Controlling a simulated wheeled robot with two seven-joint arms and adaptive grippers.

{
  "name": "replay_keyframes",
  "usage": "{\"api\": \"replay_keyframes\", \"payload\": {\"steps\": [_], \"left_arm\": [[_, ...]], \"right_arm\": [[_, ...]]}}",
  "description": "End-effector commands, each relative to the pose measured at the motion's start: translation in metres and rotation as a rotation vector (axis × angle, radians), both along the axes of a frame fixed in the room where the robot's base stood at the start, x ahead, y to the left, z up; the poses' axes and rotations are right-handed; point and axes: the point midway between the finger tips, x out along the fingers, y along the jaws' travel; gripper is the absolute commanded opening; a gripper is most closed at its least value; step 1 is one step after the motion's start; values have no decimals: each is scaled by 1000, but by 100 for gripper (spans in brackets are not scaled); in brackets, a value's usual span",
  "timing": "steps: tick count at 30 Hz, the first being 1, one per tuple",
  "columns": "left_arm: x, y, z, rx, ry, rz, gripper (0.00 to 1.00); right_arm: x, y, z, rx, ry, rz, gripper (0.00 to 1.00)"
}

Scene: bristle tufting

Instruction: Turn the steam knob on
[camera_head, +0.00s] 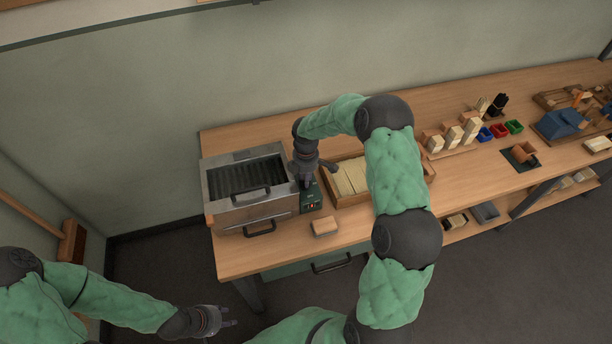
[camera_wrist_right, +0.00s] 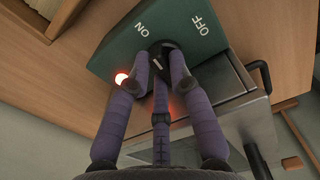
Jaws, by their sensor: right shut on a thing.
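The steam knob (camera_wrist_right: 162,46) is a small dark knob with a white mark on a green control box (camera_wrist_right: 112,52). In the head view the control box (camera_head: 311,199) stands at the right side of the metal steamer (camera_head: 230,206). My right gripper (camera_wrist_right: 160,62) points down at the box with its fingers closed around the knob, partly hiding it. Which word the mark points to is unclear. My left gripper (camera_head: 228,317) is open and empty, low in front of the bench.
A wooden tray (camera_head: 345,199) with pale blocks lies right of the box, partly behind my right arm. A small wooden block (camera_head: 324,226) lies near the front edge of the bench (camera_head: 235,259). Coloured bins and tools stand farther right.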

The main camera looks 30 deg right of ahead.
Motion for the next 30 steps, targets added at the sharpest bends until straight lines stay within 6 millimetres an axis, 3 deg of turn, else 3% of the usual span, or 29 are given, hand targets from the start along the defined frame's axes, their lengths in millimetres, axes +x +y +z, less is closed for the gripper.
{"api": "replay_keyframes", "payload": {"steps": [9, 24, 25, 26, 30], "left_arm": [[0, 0, 6, 0, 0, 0, 40], [0, 0, 6, 0, 0, 0, 40], [0, 0, 6, 0, 0, 0, 40], [0, 0, 6, 0, 0, 0, 40], [0, 0, 6, 0, 0, 0, 40]], "right_arm": [[1, 0, 1, -1, -3, 102, 0], [2, 0, 1, -1, -4, 119, 0], [2, 0, 1, -1, -4, 119, 27], [2, 0, 1, -1, -4, 119, 31], [1, 0, 1, -1, -3, 118, 31]]}}
